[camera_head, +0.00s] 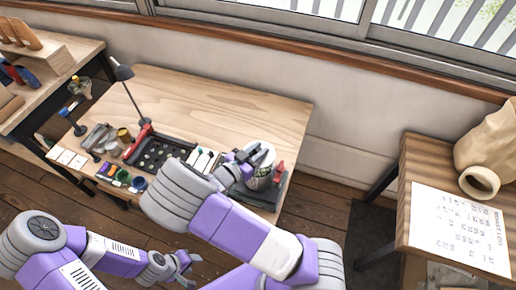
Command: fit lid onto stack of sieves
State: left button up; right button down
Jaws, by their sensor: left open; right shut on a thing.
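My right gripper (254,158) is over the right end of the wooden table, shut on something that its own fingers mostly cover. I cannot tell whether the held thing touches the stack. My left gripper (183,267) is open and empty, low in front of the table, above the floor.
The back of the table is clear.

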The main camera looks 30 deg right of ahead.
jog(key=shift+f+b, duration=2.4)
jog(key=shift+f, duration=0.3)
jog(key=shift+a+r+p, duration=0.1)
jog(key=shift+p, duration=0.4)
jog(key=shift+f+b, duration=0.4)
jog(key=shift+f, duration=0.15)
jog(key=c, duration=1.4)
grip_release()
jog(key=shift+f, duration=0.1)
jog(key=shift+o, duration=0.9)
jog(key=shift+p+v, duration=0.35)
jog(key=shift+v, duration=0.55)
jog(key=p+v, duration=0.2)
jog(key=v, duration=0.7)
jog(key=shift+p, duration=0.3)
